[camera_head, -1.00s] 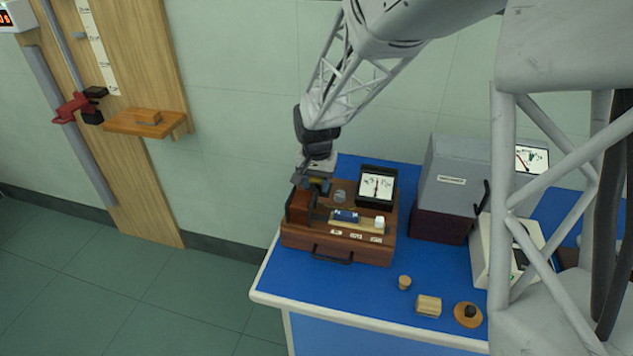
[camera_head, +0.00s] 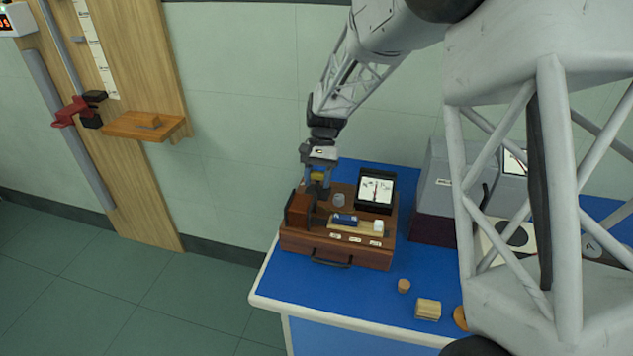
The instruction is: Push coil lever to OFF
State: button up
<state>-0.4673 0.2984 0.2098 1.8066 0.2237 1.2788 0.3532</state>
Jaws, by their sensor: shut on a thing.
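A brown wooden instrument case (camera_head: 345,255) stands on the blue bench. My gripper (camera_head: 318,183) points down over the case's back left part, behind a red-brown block (camera_head: 299,209). It is shut on a small piece there with a yellowish patch between the fingers. I take this piece for the coil lever, but its shape and any ON or OFF marks are too small or hidden to read. A meter with a white dial and red needle (camera_head: 376,191) stands at the case's back right.
A blue piece (camera_head: 345,219) and a white knob (camera_head: 378,226) sit on the case top. A grey box (camera_head: 446,180) stands to the right. A cork (camera_head: 403,286) and a wooden block (camera_head: 428,309) lie in front. The bench's front left is clear.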

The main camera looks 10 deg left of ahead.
jog(key=shift+w+f+g, duration=0.1)
jog(key=shift+w+g, duration=0.3)
jog(key=shift+g, duration=0.65)
jog(key=shift+w+f+g, duration=0.1)
jog(key=shift+w+g, duration=0.3)
jog(key=shift+g, duration=0.65)
jog(key=o, duration=0.9)
jog(key=shift+w+r, duration=0.1)
jog(key=shift+v, duration=3.8)
jog(key=shift+r, duration=0.1)
